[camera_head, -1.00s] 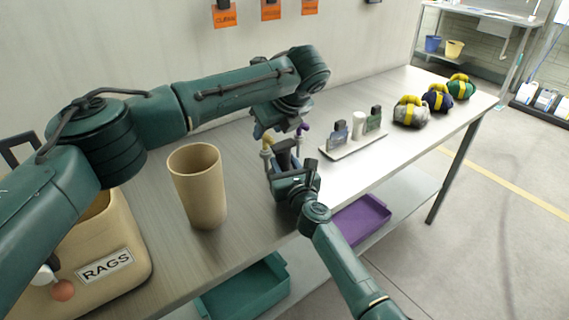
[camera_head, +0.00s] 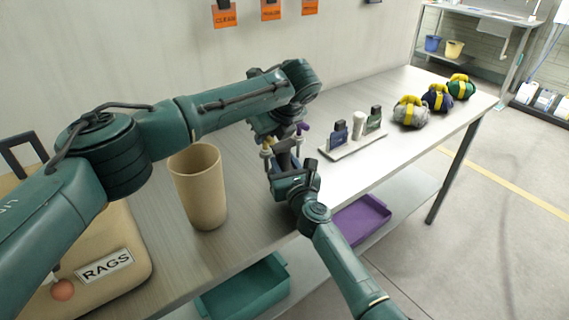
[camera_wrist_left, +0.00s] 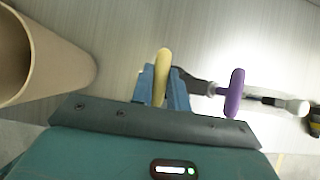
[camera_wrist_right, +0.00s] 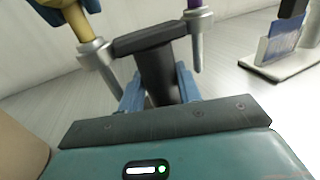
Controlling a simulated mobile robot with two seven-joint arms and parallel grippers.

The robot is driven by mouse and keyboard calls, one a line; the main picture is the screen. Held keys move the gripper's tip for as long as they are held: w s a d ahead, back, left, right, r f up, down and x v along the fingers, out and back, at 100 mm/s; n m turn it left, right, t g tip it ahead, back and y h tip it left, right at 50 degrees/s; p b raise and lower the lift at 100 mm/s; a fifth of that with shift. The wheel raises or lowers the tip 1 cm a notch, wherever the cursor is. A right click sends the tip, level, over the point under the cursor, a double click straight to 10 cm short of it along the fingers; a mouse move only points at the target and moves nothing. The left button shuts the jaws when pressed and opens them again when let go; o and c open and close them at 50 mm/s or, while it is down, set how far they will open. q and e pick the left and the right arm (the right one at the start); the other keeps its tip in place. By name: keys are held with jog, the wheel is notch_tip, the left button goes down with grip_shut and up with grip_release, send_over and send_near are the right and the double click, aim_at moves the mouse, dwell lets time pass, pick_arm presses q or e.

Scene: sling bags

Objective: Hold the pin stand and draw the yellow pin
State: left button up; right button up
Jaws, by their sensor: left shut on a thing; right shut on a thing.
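The pin stand (camera_wrist_right: 155,65) is a dark post with a crossbar and a grey metal socket at each end. My right gripper (camera_head: 283,168) is shut on its post, seen close up in the right wrist view (camera_wrist_right: 159,92). The yellow pin (camera_wrist_left: 162,75) is between the blue fingers of my left gripper (camera_wrist_left: 163,88), which is shut on its handle. In the right wrist view its yellow shaft (camera_wrist_right: 76,22) stands in the left socket. The purple pin (camera_wrist_left: 234,93) stands in the other socket. My left wrist partly hides the stand in the head view.
A tan cup (camera_head: 199,190) stands on the bench to the left, near the rags bin (camera_head: 135,240). A white tray (camera_head: 350,147) with small bottles lies to the right. Several sling bags (camera_head: 411,112) sit at the far right. A purple bin (camera_head: 362,218) is on the shelf below.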

pick_arm(q)
grip_shut()
jog(key=shift+r, duration=0.15)
jog(key=shift+r, duration=4.65)
notch_tip(320, 180, up, 4)
pick_arm(e)
jog(key=o, duration=1.1)
